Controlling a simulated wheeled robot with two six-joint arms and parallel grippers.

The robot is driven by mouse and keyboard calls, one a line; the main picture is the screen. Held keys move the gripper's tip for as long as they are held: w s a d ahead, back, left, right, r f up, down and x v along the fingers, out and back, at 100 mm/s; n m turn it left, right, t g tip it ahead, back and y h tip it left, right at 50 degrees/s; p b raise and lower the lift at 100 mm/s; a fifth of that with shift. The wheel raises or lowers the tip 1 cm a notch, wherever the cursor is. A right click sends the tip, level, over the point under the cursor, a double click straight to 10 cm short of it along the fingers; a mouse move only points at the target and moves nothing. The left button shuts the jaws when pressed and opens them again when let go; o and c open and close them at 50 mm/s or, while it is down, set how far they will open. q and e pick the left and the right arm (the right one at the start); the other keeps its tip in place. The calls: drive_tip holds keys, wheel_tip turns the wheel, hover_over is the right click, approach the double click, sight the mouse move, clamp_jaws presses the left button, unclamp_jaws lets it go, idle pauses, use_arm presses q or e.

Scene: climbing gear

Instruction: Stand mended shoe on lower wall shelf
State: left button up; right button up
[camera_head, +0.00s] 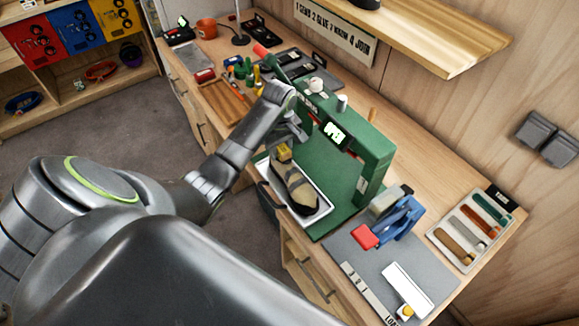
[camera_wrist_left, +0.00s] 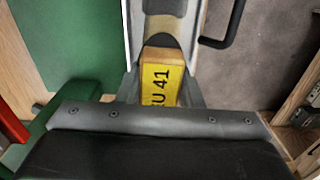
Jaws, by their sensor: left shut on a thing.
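The shoe (camera_head: 299,190), dark and tan, lies in a white tray (camera_head: 325,211) on the green press. A yellow block (camera_head: 284,152) stands at its rear end. A wooden wall shelf (camera_head: 440,42) is at the upper right. My right gripper is not in view.
The green press (camera_head: 375,150) rises just right of my left gripper, with a lit "OPEN" display. A blue and red tool (camera_head: 395,222) stands on a grey mat at the front right. Several tools crowd the bench behind. A dark object (camera_head: 362,3) sits on the shelf; its front part looks clear.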

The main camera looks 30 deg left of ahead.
use_arm(q)
drive_tip(key=shift+r, duration=0.1)
drive_tip(key=c, duration=0.5)
drive_tip(key=shift+r+p, duration=0.3)
drive_tip(key=shift+r, duration=2.7)
drive_tip(key=shift+c, duration=0.2)
